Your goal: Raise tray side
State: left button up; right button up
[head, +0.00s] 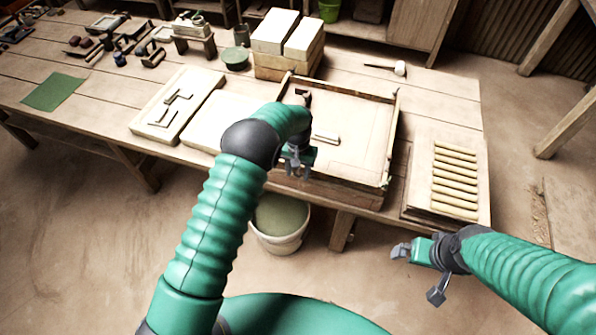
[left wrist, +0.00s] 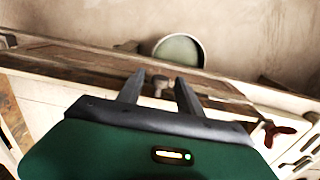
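The shallow wooden tray (head: 362,145) sits at the table's front edge, with raised walls at its back, left and right. Its near side (head: 345,193) is a long wooden strip along the front edge, low against the tray floor; its exact tilt is unclear. My left gripper (head: 297,170) is over the left part of this near side. In the left wrist view my left gripper (left wrist: 158,90) has its fingers apart, with a small pale knob (left wrist: 160,82) between them; contact is not visible. My right gripper (head: 415,271) is open and empty, in front of the table.
A board with several yellowish rods (head: 454,180) lies to the right. Stacked blocks (head: 288,45) stand behind the tray. A bucket (head: 280,222) stands on the floor below the front edge and also shows in the wrist view (left wrist: 180,48).

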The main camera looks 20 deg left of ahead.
pick_arm(q)
notch_tip(320, 180, up, 17)
jog(key=b, duration=0.1)
jog(key=shift+w+f+b, duration=0.15)
jog(key=shift+b, duration=0.2)
jog(key=s+a+f+t, duration=0.1)
jog(key=s, duration=1.1)
jog(key=s+a+f+t, duration=0.1)
jog(key=s+a+f, duration=0.1)
jog(key=s, duration=1.1)
jog(key=shift+s+t, duration=0.15)
jog(key=shift+t, duration=0.25)
jog(key=shift+a, duration=0.1)
